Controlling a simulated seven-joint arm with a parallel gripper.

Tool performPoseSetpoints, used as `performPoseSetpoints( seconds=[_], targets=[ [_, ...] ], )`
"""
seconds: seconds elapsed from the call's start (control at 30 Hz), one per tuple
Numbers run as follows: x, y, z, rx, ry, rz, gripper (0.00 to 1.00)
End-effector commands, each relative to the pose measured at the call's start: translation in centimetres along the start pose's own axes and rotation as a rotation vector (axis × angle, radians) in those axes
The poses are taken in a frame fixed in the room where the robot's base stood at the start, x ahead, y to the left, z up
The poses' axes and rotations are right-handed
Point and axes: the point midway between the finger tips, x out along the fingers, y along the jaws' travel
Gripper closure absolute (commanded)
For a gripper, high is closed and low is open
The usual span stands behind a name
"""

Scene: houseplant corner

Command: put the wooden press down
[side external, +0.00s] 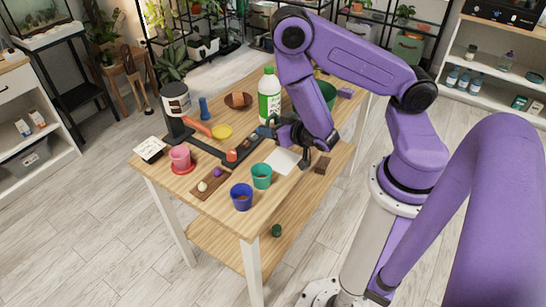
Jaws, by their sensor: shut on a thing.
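My gripper (302,146) is low over the right part of the wooden table, fingers pointing down, and is shut on the wooden press. The press looks like a small dark brown block (322,165) just below and right of the fingers, near the table's right edge. The fingers and the grip are small and dark here. I cannot tell whether the press touches the tabletop (222,209).
A white sheet (282,161), teal pot (261,176) and blue pot (241,197) are left of the gripper. A white-and-green bottle (269,95) stands behind. A dark strip (243,149) and brown tray (210,186) lie further left. Little free room shows around the gripper.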

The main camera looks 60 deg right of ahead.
Motion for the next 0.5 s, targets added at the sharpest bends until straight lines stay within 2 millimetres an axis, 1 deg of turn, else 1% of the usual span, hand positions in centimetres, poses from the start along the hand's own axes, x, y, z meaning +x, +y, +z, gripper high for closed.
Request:
performPoseSetpoints(
  seconds=[0.1, 0.37, 0.5],
  targets=[
    [-0.18, 0.38, 0.23, 0.003, 0.001, 0.008, 0.77],
    [-0.15, 0.35, 0.26, 0.003, 0.001, 0.007, 0.77],
    [0.14, 0.32, 0.90, 0.000, -0.001, 0.007, 0.77]
  ],
)
